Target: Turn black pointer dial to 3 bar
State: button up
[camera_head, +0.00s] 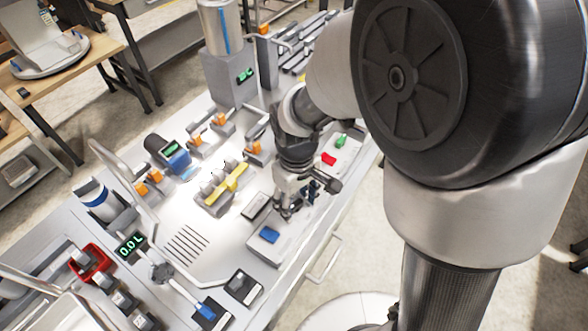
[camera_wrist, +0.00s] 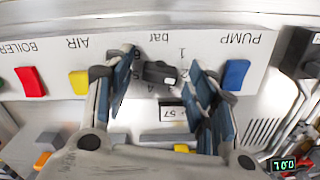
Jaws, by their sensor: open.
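The black pointer dial (camera_wrist: 157,72) sits on a pale panel (camera_wrist: 60,58), which appears upside down in the wrist view. Its white mark is at the lower right end, toward the gap between the 2 and the 4. The 3 itself cannot be read. My gripper (camera_wrist: 165,66) is open, with one finger on each side of the dial. Contact cannot be told. In the head view my gripper (camera_head: 290,208) is low over the panel and hides the dial.
Beside the dial are a yellow switch (camera_wrist: 79,83), a red switch (camera_wrist: 31,82) and a blue switch (camera_wrist: 236,75), close to the fingers. A yellow-barred valve row (camera_head: 228,184) stands left of the arm.

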jog(key=shift+c, duration=0.4)
jog(key=c, duration=1)
